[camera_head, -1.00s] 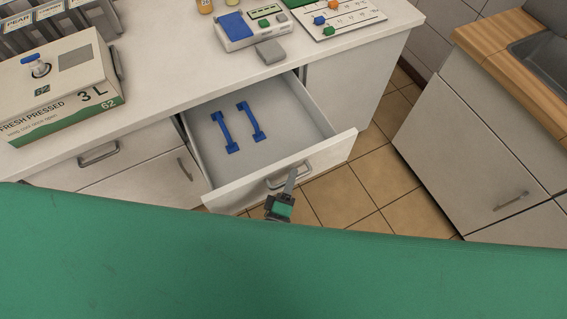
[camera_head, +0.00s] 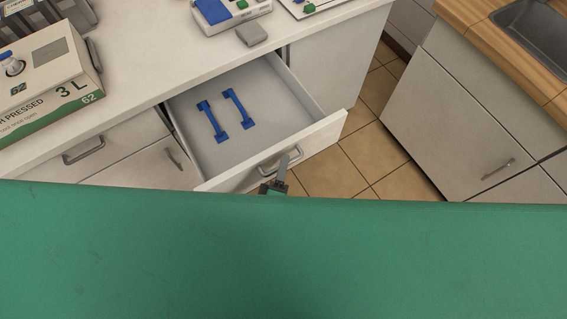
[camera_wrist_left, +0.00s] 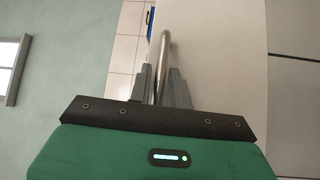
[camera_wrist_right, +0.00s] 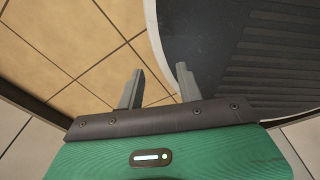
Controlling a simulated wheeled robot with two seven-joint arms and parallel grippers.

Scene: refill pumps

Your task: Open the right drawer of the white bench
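The white bench (camera_head: 135,82) has its drawer (camera_head: 262,150) standing well open, with a grey bar handle (camera_head: 280,155) on its front. Two blue handle-shaped pieces (camera_head: 213,120) (camera_head: 239,108) lie inside it. My left gripper (camera_head: 282,170) is at the drawer handle, partly hidden by my green body in the head view. In the left wrist view its fingers (camera_wrist_left: 161,88) are closed around the handle bar (camera_wrist_left: 164,50). My right gripper (camera_wrist_right: 160,84) is open and empty over the tiled floor; it does not show in the head view.
A 3 L juice box (camera_head: 45,80), a device with a blue panel (camera_head: 222,12) and a grey block (camera_head: 251,33) stand on the benchtop. A wood-topped sink cabinet (camera_head: 440,110) is at the right. Tiled floor (camera_head: 375,140) lies free between it and the drawer.

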